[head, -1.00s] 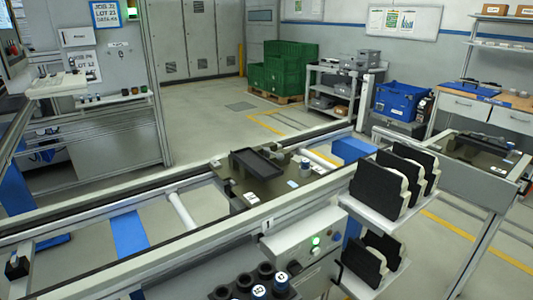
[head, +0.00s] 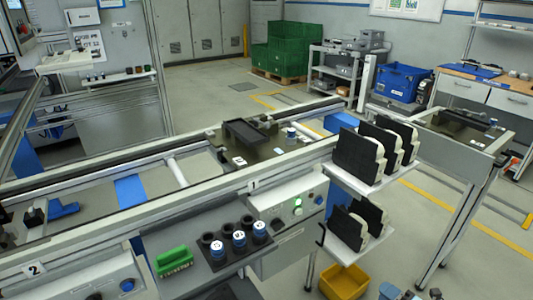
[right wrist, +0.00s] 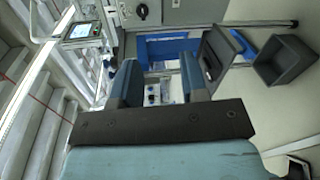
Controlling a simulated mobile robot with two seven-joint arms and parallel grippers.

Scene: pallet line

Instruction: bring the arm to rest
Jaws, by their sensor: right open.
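My right gripper (right wrist: 161,78) shows in the right wrist view, with its two blue-grey fingers apart and nothing between them. Past the fingers are a blue panel and a pale surface with small dark items. In the head view I cannot clearly make out the right gripper; small blue and dark parts at the bottom right edge are too cut off to name. My left gripper is not in view.
The conveyor (head: 222,183) crosses the head view, carrying a pallet with a black tray (head: 246,133). A rack holds black-and-white parts (head: 375,150). A grey bin (right wrist: 285,62) shows in the wrist view.

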